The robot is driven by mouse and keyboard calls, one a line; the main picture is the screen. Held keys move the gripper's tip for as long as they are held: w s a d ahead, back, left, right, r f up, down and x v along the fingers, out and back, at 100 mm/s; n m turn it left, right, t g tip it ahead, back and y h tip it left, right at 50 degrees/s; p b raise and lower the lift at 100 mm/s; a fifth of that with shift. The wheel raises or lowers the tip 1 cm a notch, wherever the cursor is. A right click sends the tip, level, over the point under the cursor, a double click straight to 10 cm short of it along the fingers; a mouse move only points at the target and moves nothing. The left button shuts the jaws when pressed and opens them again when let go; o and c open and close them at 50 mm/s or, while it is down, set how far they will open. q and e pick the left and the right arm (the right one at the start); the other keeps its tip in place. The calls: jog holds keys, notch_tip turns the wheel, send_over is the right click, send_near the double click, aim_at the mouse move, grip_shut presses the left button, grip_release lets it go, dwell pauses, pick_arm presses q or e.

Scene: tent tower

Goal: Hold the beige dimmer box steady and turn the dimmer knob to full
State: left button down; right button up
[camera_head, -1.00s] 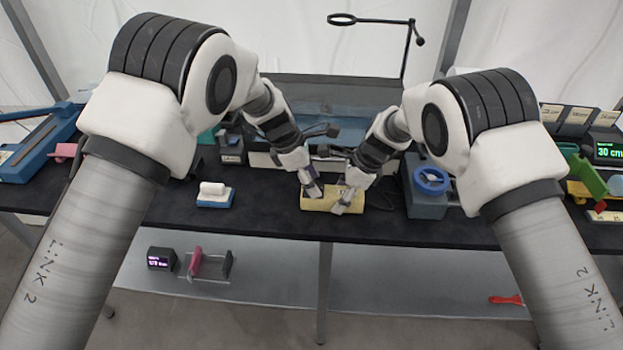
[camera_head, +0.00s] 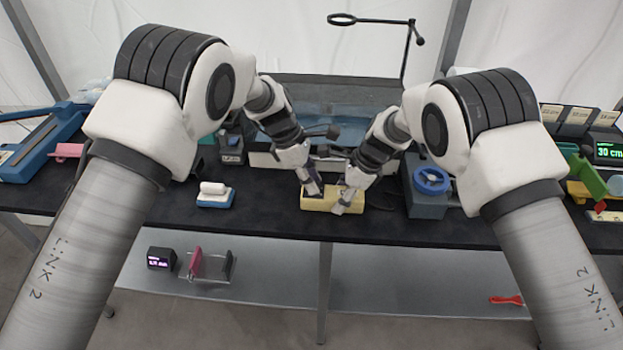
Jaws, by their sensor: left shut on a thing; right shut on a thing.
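The beige dimmer box (camera_head: 318,204) lies on the dark table near its front edge, in the middle of the head view. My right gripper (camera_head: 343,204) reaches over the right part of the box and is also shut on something. The knob is hidden by the grippers, so I cannot tell which gripper holds it or how far it is turned.
A blue device with a round wheel (camera_head: 432,181) stands right of the box. A white roll on a blue base (camera_head: 214,195) stands to the left. A water tank (camera_head: 330,100) is behind. The tabletop in front of the roll is clear.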

pick_arm(q)
jog(key=m+g, duration=0.1)
jog(key=m, duration=0.1)
jog(key=m+g, duration=0.1)
jog(key=m, duration=0.2)
jog(key=shift+w+y, duration=0.2)
jog(key=shift+y, duration=0.1)
jog(key=shift+d+m+g+y, duration=0.1)
jog(key=shift+m+g+y, duration=0.2)
jog(key=shift+m, duration=0.9)
jog(key=shift+m+g+y, duration=0.3)
jog(key=shift+m, duration=0.9)
jog(key=c, duration=0.9)
grip_release()
jog(key=v, duration=0.7)
jog(key=shift+w+r, duration=0.15)
jog(key=shift+r, duration=0.05)
